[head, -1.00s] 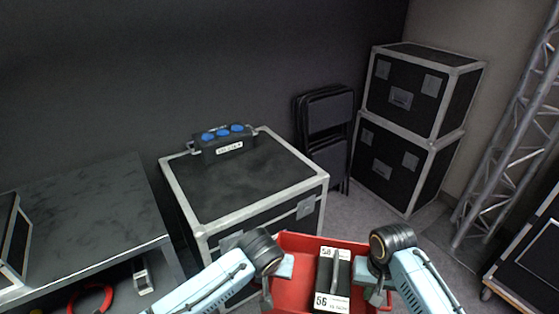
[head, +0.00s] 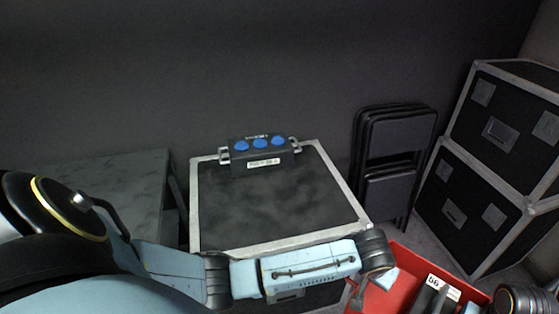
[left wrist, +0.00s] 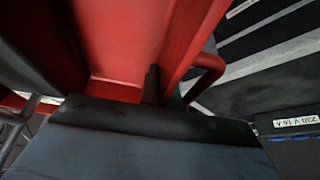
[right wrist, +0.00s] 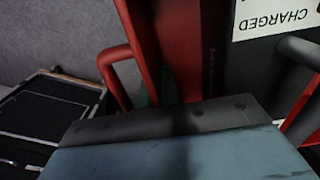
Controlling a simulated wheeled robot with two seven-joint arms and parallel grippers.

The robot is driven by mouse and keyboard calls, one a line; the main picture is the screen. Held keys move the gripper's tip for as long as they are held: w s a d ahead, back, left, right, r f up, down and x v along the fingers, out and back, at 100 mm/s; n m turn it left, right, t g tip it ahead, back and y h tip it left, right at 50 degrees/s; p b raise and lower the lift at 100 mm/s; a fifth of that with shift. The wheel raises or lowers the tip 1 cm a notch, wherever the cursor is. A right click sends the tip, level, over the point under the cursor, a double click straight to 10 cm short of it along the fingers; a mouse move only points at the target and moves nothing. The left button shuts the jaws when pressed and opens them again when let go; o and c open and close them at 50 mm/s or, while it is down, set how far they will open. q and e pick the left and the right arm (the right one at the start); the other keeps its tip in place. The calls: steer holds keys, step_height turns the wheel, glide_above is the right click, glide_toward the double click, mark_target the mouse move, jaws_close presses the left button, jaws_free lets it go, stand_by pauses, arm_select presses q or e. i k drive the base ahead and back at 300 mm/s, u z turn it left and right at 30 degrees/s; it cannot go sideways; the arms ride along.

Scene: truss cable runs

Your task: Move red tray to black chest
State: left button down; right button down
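The red tray (head: 405,270) is at the lower right of the head view, off the chest's front right corner and partly cut off by the picture edge. It holds dark items with a white "56" label. My left gripper (head: 368,290) is at the tray's left side and appears shut on it; the left wrist view shows the red wall and handle (left wrist: 208,72) close up. My right gripper (head: 478,309) is at the opposite side; the tray's handle shows in the right wrist view (right wrist: 110,75). Fingertips are mostly hidden. The black chest (head: 270,215) has metal edges and a flat top.
A black power box with blue sockets (head: 262,152) stands at the back of the chest top; the front of the top is clear. A grey table (head: 120,180) is left, folded chairs (head: 395,155) and stacked cases (head: 500,125) right.

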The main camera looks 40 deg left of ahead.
mark_target(275, 207)
steer(key=u, duration=0.4)
steer(key=i, duration=0.7)
steer(key=u, duration=1.05)
steer(key=i, duration=0.4)
steer(key=u, duration=0.45)
